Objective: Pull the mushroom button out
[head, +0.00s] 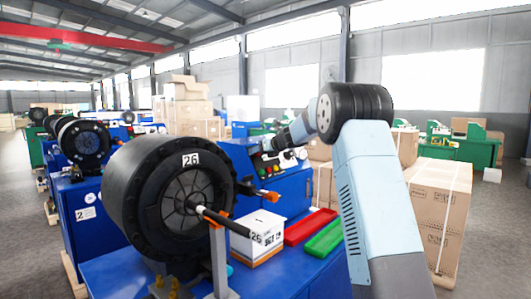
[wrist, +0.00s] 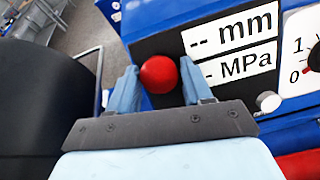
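The red mushroom button (wrist: 159,74) sits on a dark panel at the front of a blue machine. In the wrist view its round cap lies between the two light blue fingers of my gripper (wrist: 158,72). One finger is at its left and one at its right, both very close to the cap. I cannot tell whether they touch it. The button's stem is hidden behind the cap. In the head view my gripper (head: 287,138) is at the blue machine's control panel, and the button cannot be made out there.
Display labels (wrist: 232,30) and a white dial (wrist: 303,50) are right of the button, with a small light knob (wrist: 268,101) below them. A large black crimper head (head: 150,195), a white box (head: 258,236), and red (head: 310,226) and green (head: 325,240) trays stand nearby.

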